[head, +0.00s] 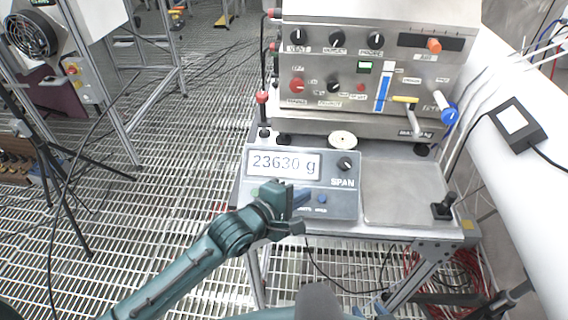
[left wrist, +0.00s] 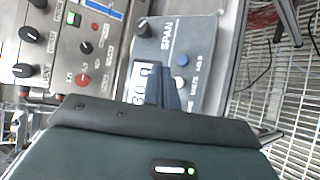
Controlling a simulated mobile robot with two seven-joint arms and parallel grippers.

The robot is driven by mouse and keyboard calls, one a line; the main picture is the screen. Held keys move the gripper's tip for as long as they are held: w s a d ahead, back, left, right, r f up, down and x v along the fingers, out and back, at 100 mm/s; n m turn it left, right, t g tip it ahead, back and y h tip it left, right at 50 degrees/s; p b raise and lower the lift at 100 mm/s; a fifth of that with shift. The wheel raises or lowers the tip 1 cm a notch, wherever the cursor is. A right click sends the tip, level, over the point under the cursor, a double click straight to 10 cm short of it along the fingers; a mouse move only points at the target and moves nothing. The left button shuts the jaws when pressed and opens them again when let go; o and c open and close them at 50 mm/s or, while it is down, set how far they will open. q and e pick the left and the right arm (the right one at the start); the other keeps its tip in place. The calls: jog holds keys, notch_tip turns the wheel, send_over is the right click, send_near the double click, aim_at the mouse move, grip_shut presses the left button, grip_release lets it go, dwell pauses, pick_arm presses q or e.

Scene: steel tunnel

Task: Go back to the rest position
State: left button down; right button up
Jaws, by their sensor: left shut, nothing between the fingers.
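My left gripper (head: 303,196) is in front of the scale panel (head: 348,207), over its lower part, with its arm coming in from the lower left. Its fingers are together and hold nothing. In the left wrist view the closed fingers (left wrist: 163,84) cover part of the scale's display, and the panel's blue and white buttons lie beside them. In the head view the display (head: 284,163) reads 23630 g. I cannot tell whether the fingertips touch the panel. My right gripper does not show clearly in either view.
A steel instrument box (head: 375,75) with knobs, a yellow-handled lever (head: 405,99) and a blue knob (head: 450,115) stands behind the scale. Grating floor (head: 190,215) lies open at left, with a black tripod (head: 62,165).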

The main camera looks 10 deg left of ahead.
jog(key=shift+s, duration=0.15)
pick_arm(q)
jog(key=s+a+f+m+y, duration=0.3)
jog(key=s+a+f+m, duration=0.4)
jog(key=s+m, duration=0.1)
jog(key=s+a+f+m+g+y, duration=0.1)
jog(key=s+a+f+m+y, duration=0.2)
jog(key=s+a+f+m, duration=0.4)
jog(key=s+m, duration=0.1)
jog(key=s, duration=0.2)
jog(key=shift+s+a+f, duration=0.2)
jog(key=shift+s+f, duration=0.15)
jog(key=shift+f, duration=0.05)
pick_arm(e)
jog(key=shift+s+f, duration=0.1)
jog(key=c, duration=0.8)
